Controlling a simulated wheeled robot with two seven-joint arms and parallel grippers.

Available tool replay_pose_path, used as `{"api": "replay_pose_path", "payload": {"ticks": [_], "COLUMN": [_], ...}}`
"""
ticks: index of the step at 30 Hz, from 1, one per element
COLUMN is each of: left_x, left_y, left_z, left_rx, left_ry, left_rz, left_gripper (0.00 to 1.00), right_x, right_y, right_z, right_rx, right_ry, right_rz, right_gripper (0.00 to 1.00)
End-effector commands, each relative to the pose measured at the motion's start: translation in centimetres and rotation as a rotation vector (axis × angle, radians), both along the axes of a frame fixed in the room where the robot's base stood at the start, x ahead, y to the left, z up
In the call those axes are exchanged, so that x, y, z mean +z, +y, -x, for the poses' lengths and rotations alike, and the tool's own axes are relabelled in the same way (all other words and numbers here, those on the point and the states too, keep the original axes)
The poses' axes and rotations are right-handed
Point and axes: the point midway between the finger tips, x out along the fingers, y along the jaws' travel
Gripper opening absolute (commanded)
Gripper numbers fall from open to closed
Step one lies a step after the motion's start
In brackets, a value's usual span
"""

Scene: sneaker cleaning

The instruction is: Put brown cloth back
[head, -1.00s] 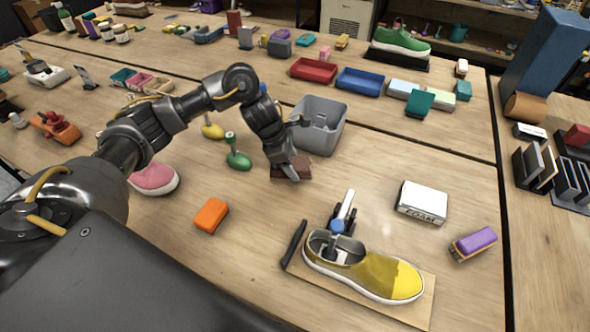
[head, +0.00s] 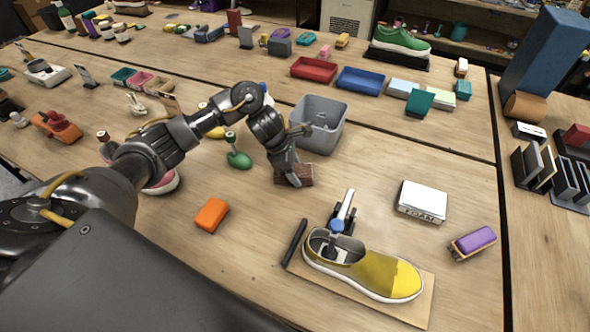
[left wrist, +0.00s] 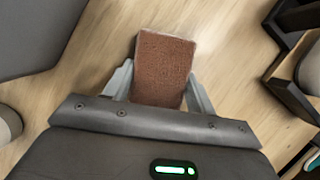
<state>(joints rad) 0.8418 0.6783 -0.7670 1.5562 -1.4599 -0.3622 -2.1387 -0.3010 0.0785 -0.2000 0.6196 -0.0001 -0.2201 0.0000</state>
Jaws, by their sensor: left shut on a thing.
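The brown cloth (head: 300,174) is a small folded reddish-brown block on the wooden table, in front of the grey bin. My left gripper (head: 291,177) is over it, fingers pointing down. In the left wrist view, the cloth (left wrist: 162,68) lies between the two fingers of my left gripper (left wrist: 160,85), which are shut on it. I cannot tell whether the cloth touches the table. My right gripper is not in view.
The grey bin (head: 319,125) stands just behind the cloth. A green-handled brush (head: 238,156) and an orange block (head: 211,215) lie to the left. A yellow shoe (head: 365,272) on a board is in front.

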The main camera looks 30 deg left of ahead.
Motion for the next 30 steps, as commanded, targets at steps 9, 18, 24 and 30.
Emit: {"api": "replay_pose_path", "payload": {"ticks": [9,18,24,30], "left_x": [-0.2,0.3,3.2,7.1], "left_y": [0.0,0.0,1.3,2.8], "left_z": [0.0,0.0,0.4,1.2], "left_rx": [0.000,0.001,-0.001,0.000], "left_ry": [0.000,0.000,-0.007,-0.006], "left_rz": [0.000,0.000,-0.004,-0.004], "left_gripper": [0.78,0.78,0.78,0.78], "right_x": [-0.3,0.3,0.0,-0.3], "right_y": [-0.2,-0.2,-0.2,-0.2], "right_z": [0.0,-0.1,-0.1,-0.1], "right_rx": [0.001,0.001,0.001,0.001], "right_ry": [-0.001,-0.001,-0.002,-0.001], "right_rz": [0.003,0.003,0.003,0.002], "right_gripper": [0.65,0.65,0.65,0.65]}}
